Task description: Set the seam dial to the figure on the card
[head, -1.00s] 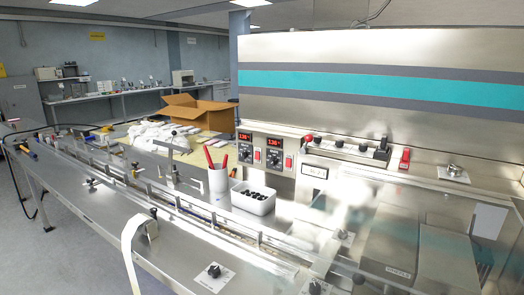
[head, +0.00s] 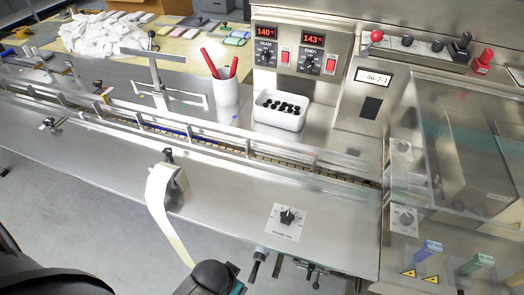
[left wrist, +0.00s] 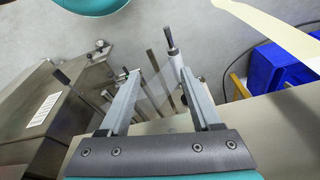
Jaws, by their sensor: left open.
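On the machine's upright panel in the head view, the seam dial (head: 268,47) is a black knob under a red display (head: 266,32) that seems to read 140°C. Its pointer setting is too small to read. A second dial (head: 309,64) sits to its right under a display (head: 313,40) that seems to read 143°C. I cannot make out a card with a figure for the seam dial. My left gripper (left wrist: 160,78) is open and empty in the left wrist view, away from the dials. My right gripper is not in view.
Red switches (head: 285,57) sit beside the dials. A white bin (head: 279,112) of black parts and a white cup (head: 225,92) with red pens stand below. A plate (head: 374,77) seems to read 46-7-1. A guide rail crosses the front; another knob (head: 287,216) sits nearer.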

